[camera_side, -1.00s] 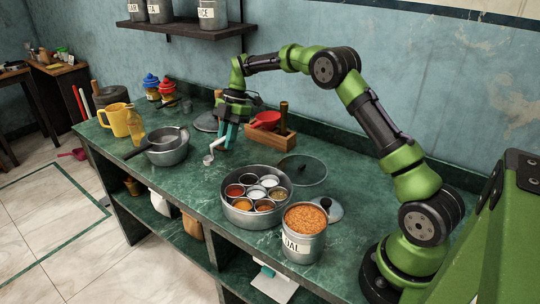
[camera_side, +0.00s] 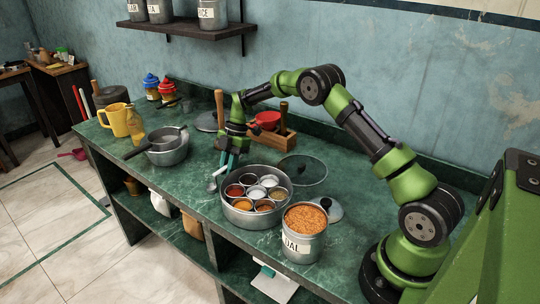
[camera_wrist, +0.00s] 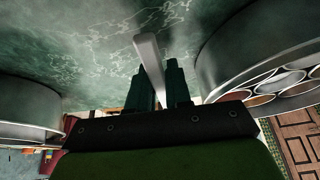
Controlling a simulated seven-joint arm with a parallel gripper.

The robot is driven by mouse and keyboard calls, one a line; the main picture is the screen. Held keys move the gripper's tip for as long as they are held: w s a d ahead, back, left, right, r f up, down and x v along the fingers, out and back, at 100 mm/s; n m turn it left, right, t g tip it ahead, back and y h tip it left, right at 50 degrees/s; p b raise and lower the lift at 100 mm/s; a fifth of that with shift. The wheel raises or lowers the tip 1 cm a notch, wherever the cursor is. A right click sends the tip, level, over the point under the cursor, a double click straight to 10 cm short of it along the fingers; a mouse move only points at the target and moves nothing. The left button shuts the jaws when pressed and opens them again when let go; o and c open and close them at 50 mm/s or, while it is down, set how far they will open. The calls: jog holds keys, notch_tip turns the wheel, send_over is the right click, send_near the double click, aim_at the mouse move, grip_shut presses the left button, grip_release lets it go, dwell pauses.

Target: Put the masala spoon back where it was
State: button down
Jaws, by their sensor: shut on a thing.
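My gripper (camera_side: 229,160) is shut on the masala spoon (camera_side: 213,184), a small pale metal spoon hanging from the fingers with its bowl low and to the left. In the wrist view my fingers (camera_wrist: 160,85) close around the spoon's pale handle (camera_wrist: 149,55); its bowl is hidden there. The round steel masala tin (camera_side: 250,219) stands open on the counter, just right of and nearer the camera than the spoon. It holds several small cups of spices. The tin's wall also shows at right in the wrist view (camera_wrist: 225,65). I cannot tell whether the spoon touches the counter.
A steel DAL canister (camera_side: 300,247) stands beside the tin at front right. A glass lid (camera_side: 302,170) lies behind the tin. A wooden caddy (camera_side: 284,143) stands behind my gripper. A steel pot (camera_side: 168,155) is at left. Green counter (camera_side: 190,190) is bare left of the tin.

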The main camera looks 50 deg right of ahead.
jog(key=shift+f, duration=0.15)
jog(key=c, duration=1.1)
grip_release()
jog(key=shift+o, duration=0.2)
